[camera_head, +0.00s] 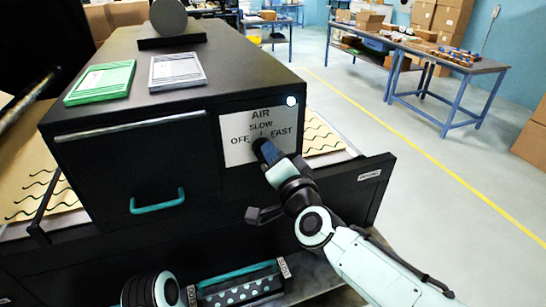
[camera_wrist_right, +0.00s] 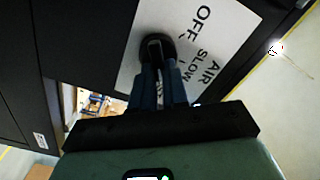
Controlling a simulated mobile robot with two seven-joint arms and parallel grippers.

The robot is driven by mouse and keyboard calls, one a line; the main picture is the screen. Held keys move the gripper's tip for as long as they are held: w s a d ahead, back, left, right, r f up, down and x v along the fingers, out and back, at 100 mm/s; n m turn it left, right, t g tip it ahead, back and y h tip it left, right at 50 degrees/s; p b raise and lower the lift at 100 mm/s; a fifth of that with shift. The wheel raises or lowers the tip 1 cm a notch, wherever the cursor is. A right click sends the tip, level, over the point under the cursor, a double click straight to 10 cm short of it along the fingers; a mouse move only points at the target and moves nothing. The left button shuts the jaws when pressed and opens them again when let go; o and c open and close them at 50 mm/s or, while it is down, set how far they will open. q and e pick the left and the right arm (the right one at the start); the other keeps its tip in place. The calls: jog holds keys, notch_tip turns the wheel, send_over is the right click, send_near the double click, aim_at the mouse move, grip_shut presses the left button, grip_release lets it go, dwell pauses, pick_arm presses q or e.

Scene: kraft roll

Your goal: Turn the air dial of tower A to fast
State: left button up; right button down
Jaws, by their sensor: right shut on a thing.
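The air dial (camera_wrist_right: 157,48) is a black round knob on a white panel (camera_head: 238,148) marked AIR, OFF, SLOW and FAST, on the front of the dark cabinet. My right gripper (camera_head: 264,150) is at the dial, below the lettering. In the right wrist view its blue-grey fingers (camera_wrist_right: 158,75) are closed on the knob. The fingers hide most of the dial in the head view, so I cannot tell which mark it points to.
A teal-handled drawer (camera_head: 158,202) is left of the panel. An open drawer front (camera_head: 350,188) juts out below and right of the dial. Green (camera_head: 100,82) and grey (camera_head: 176,70) trays lie on the cabinet top. The floor to the right is clear up to a blue-legged table (camera_head: 440,62).

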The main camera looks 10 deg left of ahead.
jog(key=shift+m, duration=0.5)
jog(key=c, duration=1.1)
grip_release()
jog(key=shift+c, duration=0.2)
jog(key=shift+s+d, duration=0.1)
jog(key=b+v, duration=0.1)
jog(key=v, duration=1.2)
jog(key=shift+b, duration=0.4)
jog(key=shift+f, duration=0.1)
